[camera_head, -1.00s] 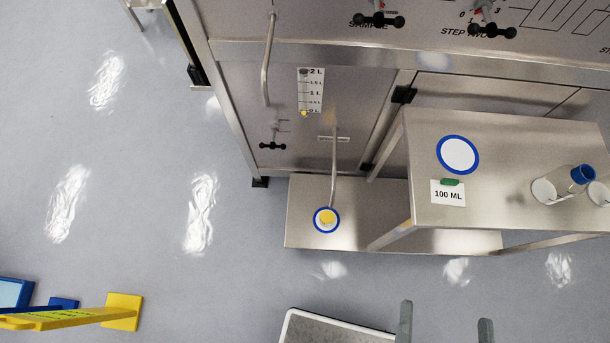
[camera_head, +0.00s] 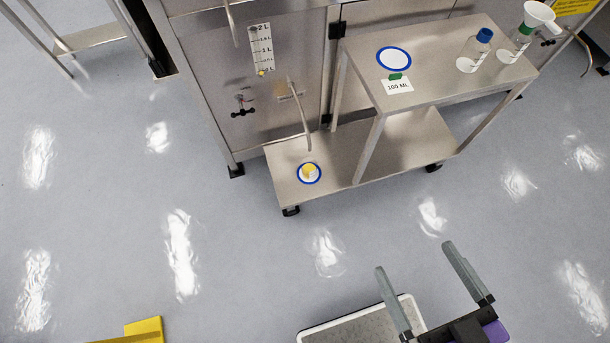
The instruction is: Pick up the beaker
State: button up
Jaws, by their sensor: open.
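A small beaker with yellow contents (camera_head: 309,170) stands on a blue-rimmed white disc (camera_head: 309,181) on the cart's low shelf (camera_head: 290,197). A thin pipe from the steel cabinet ends just above it. The beaker is small in view, so its walls are hard to make out.
The upper shelf (camera_head: 440,85) holds an empty blue-rimmed disc (camera_head: 394,58), a 100 ML card (camera_head: 398,87), a blue-capped bottle (camera_head: 475,50) and a vessel with a white funnel (camera_head: 530,25). A yellow object (camera_head: 145,330) is at the lower left. Open floor lies before the cart.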

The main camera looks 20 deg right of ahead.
aim_at(309, 165)
jog(key=i+j+z, duration=0.1)
jog(key=j, duration=0.3)
jog(key=i+j+z, duration=0.1)
jog(key=i+j, duration=0.15)
jog(key=j, duration=0.2)
jog(key=i+j+z, duration=0.15)
jog(key=j, duration=0.3)
jog(key=i+j+z, duration=0.1)
jog(key=j, duration=0.35)
jog(key=i+j+z, duration=0.1)
jog(key=j, duration=0.35)
jog(key=i+j+z, duration=0.1)
jog(key=j, duration=0.35)
jog(key=i, duration=0.05)
